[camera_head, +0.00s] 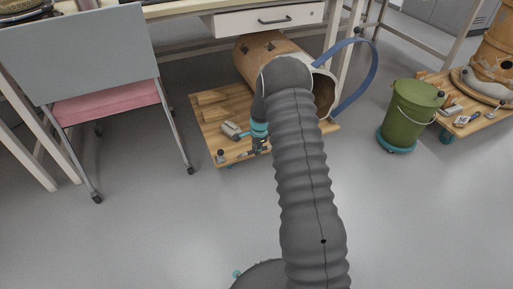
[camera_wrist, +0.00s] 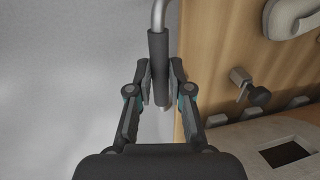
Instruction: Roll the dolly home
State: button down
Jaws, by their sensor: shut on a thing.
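A wooden dolly (camera_head: 208,107) stands on the floor, partly under a workbench. A large brown clay vessel (camera_head: 256,52) lies on its side on it, its open end to the right. My gripper (camera_head: 259,142) is at the dolly's near edge, partly hidden by my arm. In the wrist view my gripper (camera_wrist: 159,90) is shut on the black grip of a metal handle (camera_wrist: 158,57), beside the dolly's wooden deck (camera_wrist: 216,50). The far end of the handle is out of that view.
A chair with a pink seat (camera_head: 107,103) stands left of the dolly. A blue strap (camera_head: 369,75) loops at its right. A green bucket (camera_head: 411,113) on a round teal base and a second loaded wooden dolly (camera_head: 433,79) stand at the right. The near floor is clear.

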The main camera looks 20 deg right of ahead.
jog(key=shift+w+d+r, duration=0.1)
jog(key=shift+w, duration=0.25)
jog(key=c, duration=1.1)
grip_release()
jog(key=shift+s, duration=0.1)
jog(key=r, duration=0.4)
jog(key=s+r, duration=0.1)
jog(key=r, duration=0.2)
jog(key=s+r, duration=0.1)
jog(key=r, duration=0.3)
jog(key=shift+s+r, duration=0.15)
jog(key=shift+r, duration=0.15)
